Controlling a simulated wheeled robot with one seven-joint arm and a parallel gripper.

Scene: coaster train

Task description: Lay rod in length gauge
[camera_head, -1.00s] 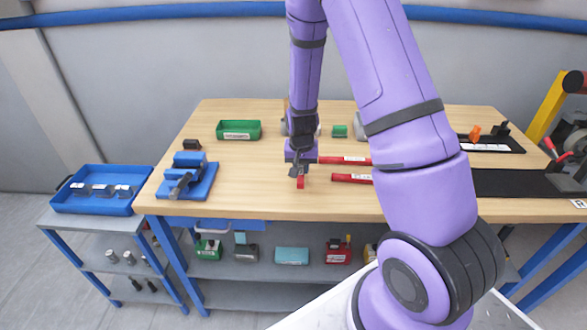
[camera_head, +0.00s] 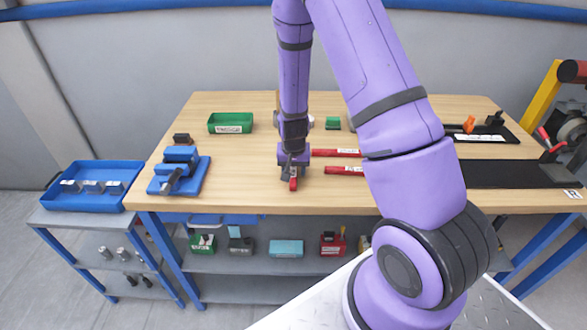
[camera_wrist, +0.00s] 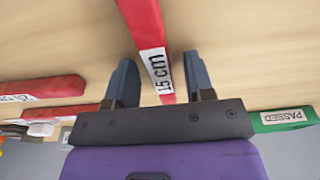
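A red rod (camera_wrist: 145,30) with a white "15 cm" label lies on the bench top in the wrist view. My gripper (camera_wrist: 160,82) is open, with one dark finger on each side of the labelled end. There is a gap between the rod and each finger. In the head view my gripper (camera_head: 292,175) is low over the bench, and the red end of this rod (camera_head: 293,184) shows under it. Two more red rods, a farther one (camera_head: 330,153) and a nearer one (camera_head: 343,171), lie to its right. I cannot tell which fixture is the length gauge.
A green bin (camera_head: 230,123) stands at the back left. A blue fixture (camera_head: 180,172) sits at the left, beyond it a blue tray (camera_head: 95,186). A black tray (camera_head: 497,147) with an orange piece and a black mat (camera_head: 500,174) are at the right. The bench's front middle is clear.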

